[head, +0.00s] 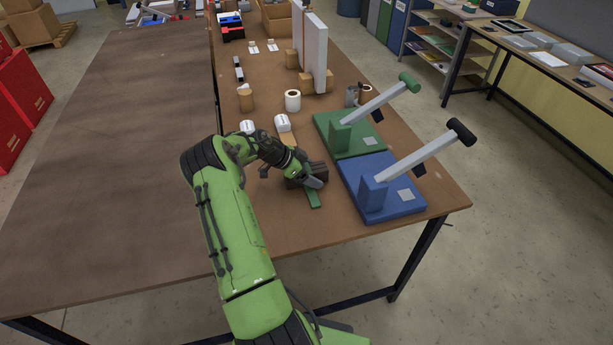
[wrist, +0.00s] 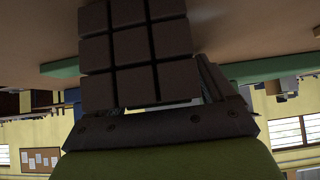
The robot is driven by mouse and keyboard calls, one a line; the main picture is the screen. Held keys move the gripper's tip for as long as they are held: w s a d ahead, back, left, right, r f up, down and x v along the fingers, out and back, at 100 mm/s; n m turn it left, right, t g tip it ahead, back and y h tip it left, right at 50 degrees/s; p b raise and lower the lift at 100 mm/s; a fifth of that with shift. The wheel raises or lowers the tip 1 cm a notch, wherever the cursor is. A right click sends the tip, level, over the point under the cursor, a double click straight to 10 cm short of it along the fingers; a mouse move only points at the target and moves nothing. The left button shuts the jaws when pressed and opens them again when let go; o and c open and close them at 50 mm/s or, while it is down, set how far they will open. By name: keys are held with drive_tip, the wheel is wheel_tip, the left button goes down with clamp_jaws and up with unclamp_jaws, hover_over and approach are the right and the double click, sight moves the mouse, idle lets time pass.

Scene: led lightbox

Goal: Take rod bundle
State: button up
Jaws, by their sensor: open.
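The rod bundle (head: 293,183) is a dark brown block on the wooden table (head: 340,235), left of the blue press. In the wrist view the bundle (wrist: 135,52) fills the upper middle, its square rod ends in a grid with dark gaps. My gripper (head: 308,177) is down at the bundle, close against it or around it. One finger shows at the bundle's right side in the wrist view; the other is hidden. The gripper is open, and I cannot tell whether the fingers touch the bundle. A green strip (head: 314,199) lies at the bundle, partly covered.
A blue lever press (head: 385,200) and a green lever press (head: 345,135) stand close on the right, their handles raised. The table's left half (head: 110,150) is clear.

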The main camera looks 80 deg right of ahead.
drive_tip(key=shift+w+a+r, duration=0.1)
drive_tip(key=shift+c, duration=1)
clamp_jaws()
drive_tip(key=shift+r, duration=0.1)
